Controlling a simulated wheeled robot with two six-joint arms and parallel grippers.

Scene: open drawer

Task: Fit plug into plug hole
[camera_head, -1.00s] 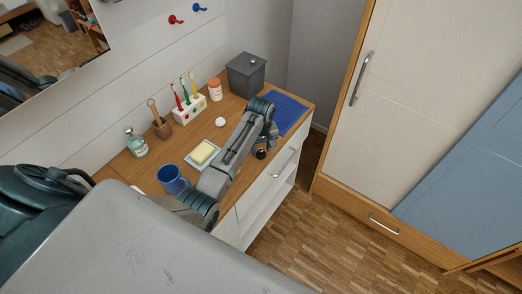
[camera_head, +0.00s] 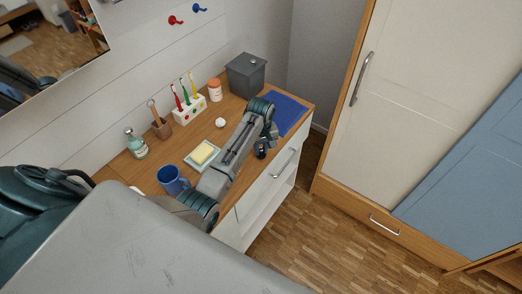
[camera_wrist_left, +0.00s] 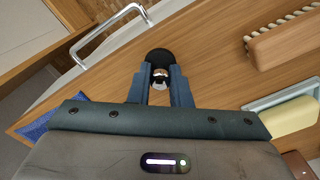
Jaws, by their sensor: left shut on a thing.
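My left gripper (camera_head: 261,151) points down over the front edge of the wooden counter, to the right of the soap dish. In the left wrist view its two blue-grey fingers (camera_wrist_left: 160,84) are shut on the plug, a black round piece (camera_wrist_left: 158,56) with a shiny metal part between the fingertips. In the head view the plug is too small and dark to make out clearly. I cannot make out a plug hole in either view. My right gripper is not in view.
The wooden counter (camera_head: 123,168) holds a blue mug (camera_head: 173,181), yellow soap (camera_head: 203,153), a toothbrush holder (camera_head: 190,108), a grey box (camera_head: 246,75) and a blue cloth (camera_head: 289,112). A wooden brush (camera_wrist_left: 285,36) and a drawer handle (camera_wrist_left: 105,42) flank the fingers.

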